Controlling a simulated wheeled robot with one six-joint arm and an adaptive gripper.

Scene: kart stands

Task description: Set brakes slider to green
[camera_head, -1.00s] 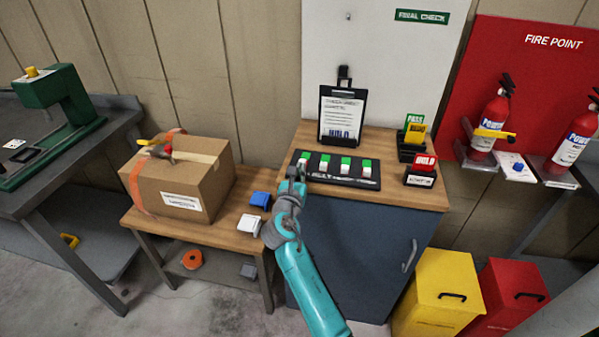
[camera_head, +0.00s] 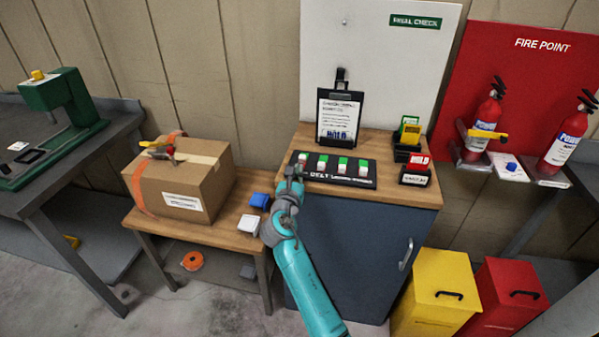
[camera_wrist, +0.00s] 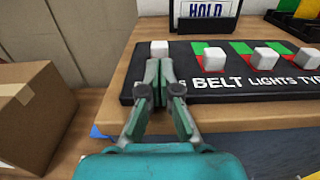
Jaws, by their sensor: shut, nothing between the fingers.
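The black slider panel (camera_head: 343,179) lies on the wooden cabinet top, with several white knobs on green and red tracks. The leftmost knob (camera_wrist: 158,48) is directly beyond my gripper's fingertips. It sits a little higher in the wrist view than the neighbouring BELT knob (camera_wrist: 213,59). My gripper (camera_wrist: 160,66) is shut and empty, low over the panel's left end; it also shows in the head view (camera_head: 293,172). Its fingers hide the leftmost track and most of its label, so I cannot read the colour there. Whether the tips touch the knob is unclear.
A clipboard (camera_head: 339,117) stands behind the panel.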

